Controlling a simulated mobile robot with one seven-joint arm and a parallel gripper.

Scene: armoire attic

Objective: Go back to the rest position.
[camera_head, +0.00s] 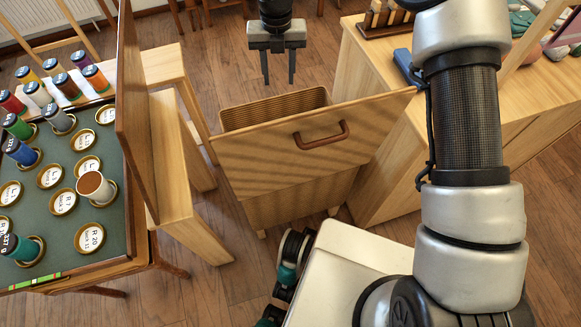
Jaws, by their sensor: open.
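My gripper (279,66) hangs near the top middle of the view, fingers pointing down and apart. It is open with nothing between its fingers. It is above and behind the open drawer (352,144) of a light wood cabinet. The drawer has a brown curved handle (321,135), and its ribbed inside looks empty in the part that shows. My arm runs up the right side of the view and leaves the top edge.
A wooden counter (378,84) on the right carries a blue object (407,68). Floor shows between the furniture.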

